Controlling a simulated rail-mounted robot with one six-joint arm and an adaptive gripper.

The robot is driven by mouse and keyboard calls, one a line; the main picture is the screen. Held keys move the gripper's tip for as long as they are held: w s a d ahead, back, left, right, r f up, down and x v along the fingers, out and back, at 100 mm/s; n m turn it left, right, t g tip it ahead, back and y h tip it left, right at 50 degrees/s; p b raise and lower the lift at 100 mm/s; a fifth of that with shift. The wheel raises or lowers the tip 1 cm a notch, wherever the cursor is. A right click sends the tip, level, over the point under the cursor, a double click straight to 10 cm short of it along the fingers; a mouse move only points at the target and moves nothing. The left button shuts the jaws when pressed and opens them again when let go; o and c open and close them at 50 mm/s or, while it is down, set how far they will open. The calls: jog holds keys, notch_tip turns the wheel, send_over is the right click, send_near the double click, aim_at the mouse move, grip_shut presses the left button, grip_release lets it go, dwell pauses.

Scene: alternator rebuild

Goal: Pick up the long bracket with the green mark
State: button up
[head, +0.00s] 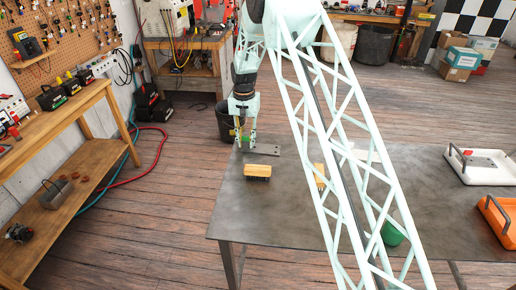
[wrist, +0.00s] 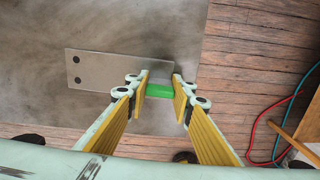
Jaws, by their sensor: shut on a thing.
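The long bracket is a flat grey metal plate (wrist: 100,68) with two dark holes at one end and a green mark (wrist: 158,91) at the other. In the head view the bracket (head: 265,151) is at the table's far left corner. My gripper (head: 246,143) points down at its left end. In the wrist view my gripper (wrist: 160,88) has its yellow-padded fingers on both sides of the green-marked end, shut on it. I cannot tell whether the bracket touches the table (head: 290,210) or is slightly above it.
A wooden brush (head: 257,171) lies just in front of the bracket. Another wooden piece (head: 319,170) and a green container (head: 392,234) are partly behind my arm.

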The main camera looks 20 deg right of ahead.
grip_shut()
jog(key=shift+r, duration=0.2)
jog(key=shift+r+p, duration=0.3)
jog(key=shift+r, duration=4.55)
